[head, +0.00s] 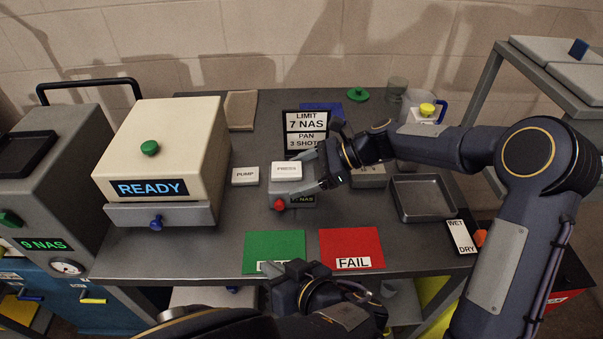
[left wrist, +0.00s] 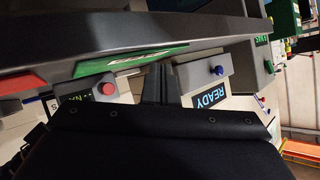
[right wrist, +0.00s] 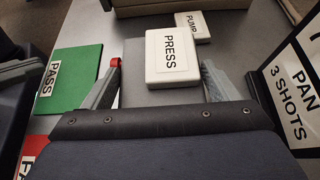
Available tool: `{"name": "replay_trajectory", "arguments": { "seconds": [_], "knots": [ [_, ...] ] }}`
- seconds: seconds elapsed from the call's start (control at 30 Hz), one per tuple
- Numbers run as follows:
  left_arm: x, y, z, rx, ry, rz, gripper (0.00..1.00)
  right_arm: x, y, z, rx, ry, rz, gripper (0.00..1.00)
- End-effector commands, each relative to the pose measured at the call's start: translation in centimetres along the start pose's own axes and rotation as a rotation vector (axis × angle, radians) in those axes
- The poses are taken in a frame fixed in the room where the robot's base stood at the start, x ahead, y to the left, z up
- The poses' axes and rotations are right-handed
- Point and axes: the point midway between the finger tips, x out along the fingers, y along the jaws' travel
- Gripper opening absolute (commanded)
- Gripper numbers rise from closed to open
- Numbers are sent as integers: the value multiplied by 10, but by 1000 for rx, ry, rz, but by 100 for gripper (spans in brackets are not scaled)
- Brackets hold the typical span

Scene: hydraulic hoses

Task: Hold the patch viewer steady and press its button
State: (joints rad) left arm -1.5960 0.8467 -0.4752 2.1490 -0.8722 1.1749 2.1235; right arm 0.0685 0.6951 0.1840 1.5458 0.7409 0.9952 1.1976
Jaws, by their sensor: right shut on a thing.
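The patch viewer (head: 292,188) is a small grey box on the table with a red button (head: 279,204) and a small green-lettered display on its front. A white block marked PRESS (head: 287,170) is at its top; whether it is part of the viewer I cannot tell. My right gripper (head: 323,168) comes from the right and is shut on the viewer; in the right wrist view its fingers (right wrist: 160,85) stand on either side of the grey body. My left gripper (head: 293,268) is low at the table's front edge, its fingers (left wrist: 163,85) together and empty, apart from the viewer.
A green PASS mat (head: 274,250) and red FAIL mat (head: 351,247) lie in front of the viewer. A white PUMP block (head: 245,176) and a cream READY machine (head: 160,150) are left. A LIMIT sign (head: 306,130) stands behind; a grey tray (head: 423,197) lies right.

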Motion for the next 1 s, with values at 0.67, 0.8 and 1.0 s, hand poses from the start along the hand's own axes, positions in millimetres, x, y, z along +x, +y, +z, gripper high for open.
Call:
{"name": "replay_trajectory", "arguments": {
  "seconds": [0.67,0.8,1.0],
  "knots": [
    [34,49,-44,-98,10,85,0,0,0,1,-1,-1,0,49],
    [44,58,-54,-96,10,87,0,0,0,1,-1,-1,-1,49],
    [53,64,-61,-96,10,88,0,0,0,1,-1,-1,-1,49]
  ]
}}
